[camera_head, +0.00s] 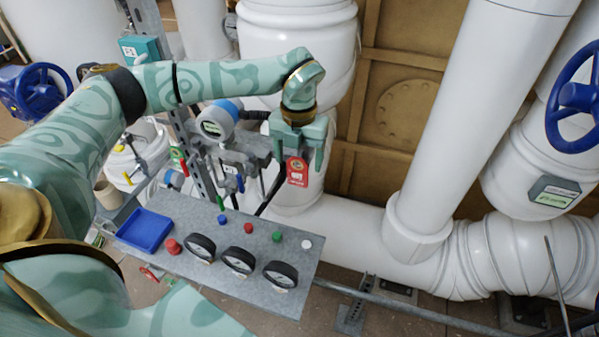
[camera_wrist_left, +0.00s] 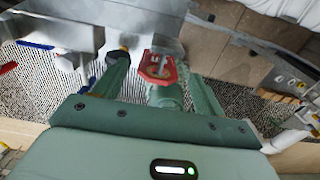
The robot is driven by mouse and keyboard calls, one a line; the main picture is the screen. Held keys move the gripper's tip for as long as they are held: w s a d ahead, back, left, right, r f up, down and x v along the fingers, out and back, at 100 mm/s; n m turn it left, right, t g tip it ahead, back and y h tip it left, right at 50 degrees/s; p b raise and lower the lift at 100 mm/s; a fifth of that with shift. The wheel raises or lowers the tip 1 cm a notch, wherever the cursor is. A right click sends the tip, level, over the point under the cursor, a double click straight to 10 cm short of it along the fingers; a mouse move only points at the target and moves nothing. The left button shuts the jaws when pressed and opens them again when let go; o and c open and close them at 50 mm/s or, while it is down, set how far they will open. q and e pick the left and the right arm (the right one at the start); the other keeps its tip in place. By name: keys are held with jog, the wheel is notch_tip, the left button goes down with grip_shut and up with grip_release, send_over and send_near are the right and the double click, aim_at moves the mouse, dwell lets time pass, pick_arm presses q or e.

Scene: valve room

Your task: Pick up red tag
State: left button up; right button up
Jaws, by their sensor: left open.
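The fingers are open, one on each side of the tag, with gaps showing. How the tag is hung is hidden behind the gripper in the head view. My right gripper is in neither view.
A grey panel (camera_head: 218,284) with several gauges and coloured buttons stands below, with a blue tray (camera_head: 146,231) at its left. Pipe fittings and a round gauge (camera_head: 216,122) are left of the gripper. A thick white pipe (camera_head: 476,110) stands to the right.

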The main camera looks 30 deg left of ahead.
aim_at(297, 168)
pick_arm(q)
jog(key=shift+s+f, duration=0.1)
jog(key=shift+f, duration=0.2)
jog(key=shift+s+f, duration=0.2)
jog(key=shift+f, duration=0.15)
jog(key=f, duration=0.4)
jog(key=shift+w+a+f, duration=0.1)
jog(key=shift+w+f, duration=0.05)
jog(key=shift+w, duration=0.1)
jog(key=shift+s, duration=0.1)
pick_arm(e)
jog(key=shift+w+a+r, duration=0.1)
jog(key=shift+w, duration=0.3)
pick_arm(q)
jog(key=c, duration=0.9)
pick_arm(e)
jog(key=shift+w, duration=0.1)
